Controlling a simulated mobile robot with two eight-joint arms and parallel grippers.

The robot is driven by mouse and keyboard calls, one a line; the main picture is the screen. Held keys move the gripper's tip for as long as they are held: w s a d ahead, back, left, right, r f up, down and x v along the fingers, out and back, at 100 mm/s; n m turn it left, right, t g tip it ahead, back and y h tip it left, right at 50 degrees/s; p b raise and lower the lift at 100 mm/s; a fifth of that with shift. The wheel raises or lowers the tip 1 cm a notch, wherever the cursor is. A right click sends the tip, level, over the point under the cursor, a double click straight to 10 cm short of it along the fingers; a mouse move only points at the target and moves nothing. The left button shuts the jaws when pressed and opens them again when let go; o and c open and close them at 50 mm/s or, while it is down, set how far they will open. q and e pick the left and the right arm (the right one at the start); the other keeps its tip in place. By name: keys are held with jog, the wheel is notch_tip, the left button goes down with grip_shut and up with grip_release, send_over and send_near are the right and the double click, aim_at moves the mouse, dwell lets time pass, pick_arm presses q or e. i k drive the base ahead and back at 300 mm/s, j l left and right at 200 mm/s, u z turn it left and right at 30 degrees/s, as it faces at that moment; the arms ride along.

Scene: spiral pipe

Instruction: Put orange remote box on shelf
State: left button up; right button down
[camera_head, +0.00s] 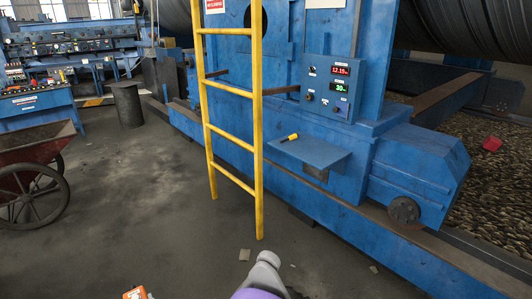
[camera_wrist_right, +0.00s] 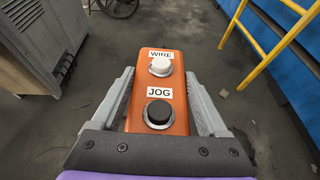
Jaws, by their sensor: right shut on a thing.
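The orange remote box (camera_wrist_right: 153,97) has a white button labelled WIRE and a black button labelled JOG. My right gripper (camera_wrist_right: 163,92) is shut on it, with a grey finger along each side in the right wrist view. A corner of the orange box (camera_head: 135,293) shows at the bottom edge of the head view, beside a grey and purple part of my arm. The blue shelf (camera_head: 308,151) juts from the blue machine below the control panel. A small yellow and black tool (camera_head: 289,138) lies on the shelf. My left gripper is not in view.
A yellow ladder (camera_head: 257,130) stands left of the shelf, in front of the machine. A wheelbarrow (camera_head: 35,165) is at the left, and a dark bin (camera_head: 127,104) stands behind it. A grey cabinet (camera_wrist_right: 38,48) is close at the left in the wrist view. The middle floor is open.

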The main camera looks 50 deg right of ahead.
aim_at(318, 151)
jog(key=i+l+z, duration=0.15)
jog(key=z, duration=0.25)
jog(key=i+l+z, duration=0.1)
jog(key=i+z, duration=0.15)
jog(key=z, duration=0.2)
jog(key=i+z, duration=0.2)
jog(key=z, duration=0.2)
jog(key=i+j+z, duration=0.1)
jog(key=i+z, duration=0.15)
jog(key=i, duration=0.3)
jog(key=i+j+z, duration=0.3)
jog(key=i, duration=0.25)
